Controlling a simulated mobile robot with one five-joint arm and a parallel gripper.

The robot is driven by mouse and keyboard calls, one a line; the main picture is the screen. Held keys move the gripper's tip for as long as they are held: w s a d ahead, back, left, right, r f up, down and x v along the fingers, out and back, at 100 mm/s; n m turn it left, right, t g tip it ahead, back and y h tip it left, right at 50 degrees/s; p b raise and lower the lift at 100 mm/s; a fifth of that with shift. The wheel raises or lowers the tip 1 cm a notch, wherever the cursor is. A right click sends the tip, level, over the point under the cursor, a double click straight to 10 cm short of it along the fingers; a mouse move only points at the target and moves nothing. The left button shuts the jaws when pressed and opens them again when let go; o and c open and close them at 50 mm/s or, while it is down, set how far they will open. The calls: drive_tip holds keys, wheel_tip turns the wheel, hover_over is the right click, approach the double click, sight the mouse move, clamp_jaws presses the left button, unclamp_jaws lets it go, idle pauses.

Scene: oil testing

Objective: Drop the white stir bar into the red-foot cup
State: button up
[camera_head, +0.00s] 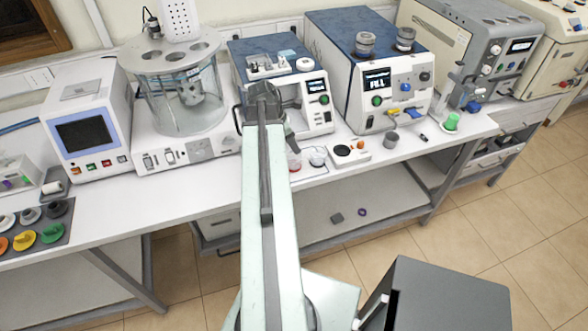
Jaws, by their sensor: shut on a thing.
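The red-foot cup (294,161) is a small clear cup with a red base. It stands near the front edge of the bench, just right of my arm, which partly covers it. My gripper (292,135) is at the far end of my arm, in front of the small blue-topped machine and above the red-foot cup in the picture. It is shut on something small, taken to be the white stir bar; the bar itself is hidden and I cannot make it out. I cannot tell the gripper's height over the cup.
Another clear cup (317,157) stands right of the red-foot cup. Further right are a white tray (347,155) with black and orange items, and a grey cup (391,139). Blue-topped machines (373,80) and a glass bath (176,85) stand behind.

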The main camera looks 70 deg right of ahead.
wheel_tip(320, 180, down, 2)
drive_tip(key=shift+f+b, duration=0.1)
drive_tip(key=shift+b, duration=0.45)
drive_tip(key=shift+s, duration=0.1)
drive_tip(key=o, duration=1.4)
drive_tip(key=p+v, duration=0.7)
drive_tip(key=v, duration=0.1)
